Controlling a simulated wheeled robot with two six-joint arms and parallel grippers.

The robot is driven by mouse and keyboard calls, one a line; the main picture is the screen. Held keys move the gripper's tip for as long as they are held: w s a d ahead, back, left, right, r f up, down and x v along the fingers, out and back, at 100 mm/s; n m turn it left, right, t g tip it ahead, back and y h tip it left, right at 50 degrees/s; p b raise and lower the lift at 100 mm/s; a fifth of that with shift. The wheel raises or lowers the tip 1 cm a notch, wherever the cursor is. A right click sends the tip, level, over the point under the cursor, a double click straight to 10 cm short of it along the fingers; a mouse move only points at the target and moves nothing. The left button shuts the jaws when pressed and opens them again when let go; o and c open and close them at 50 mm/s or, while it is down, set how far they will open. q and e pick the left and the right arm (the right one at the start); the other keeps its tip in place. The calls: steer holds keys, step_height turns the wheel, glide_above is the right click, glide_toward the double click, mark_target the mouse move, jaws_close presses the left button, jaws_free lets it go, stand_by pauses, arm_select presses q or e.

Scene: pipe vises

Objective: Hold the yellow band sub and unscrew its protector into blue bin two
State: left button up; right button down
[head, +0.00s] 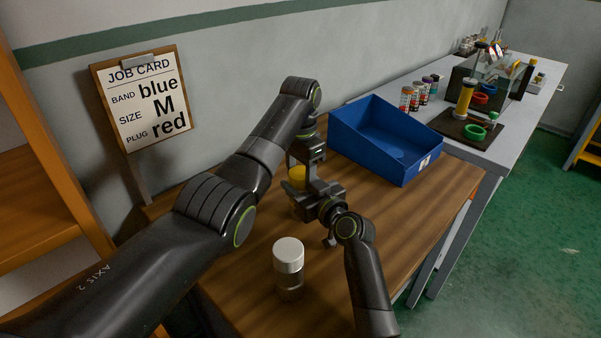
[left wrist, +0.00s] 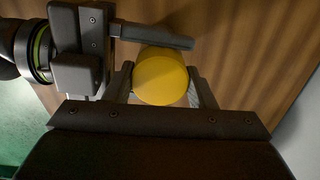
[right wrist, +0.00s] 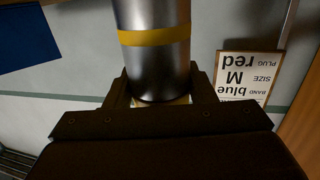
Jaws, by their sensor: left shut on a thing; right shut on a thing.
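The yellow band sub is a steel cylinder with a yellow band, seen large in the right wrist view (right wrist: 153,60). My right gripper (right wrist: 162,92) is shut on it, with a finger at each side. Its yellow protector is the round cap in the left wrist view (left wrist: 160,76), and it shows in the head view (head: 297,174) under my left gripper. My left gripper (left wrist: 162,85) is shut on the protector. In the head view the arms hide most of the sub. A blue bin (head: 350,138) with a small white label stands to the right; its number is unreadable.
A steel cylinder with a pale cap (head: 289,262) stands at the table's front. A job card (head: 144,98) reads blue, M, red. A grey bench (head: 505,140) beyond holds several coloured canisters and a dark fixture board. Wood right of my grippers is clear.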

arm_select(q)
steer(key=n, duration=0.3)
steer(key=shift+n, duration=0.3)
steer(key=o, duration=1.1)
steer(key=shift+c, duration=0.2)
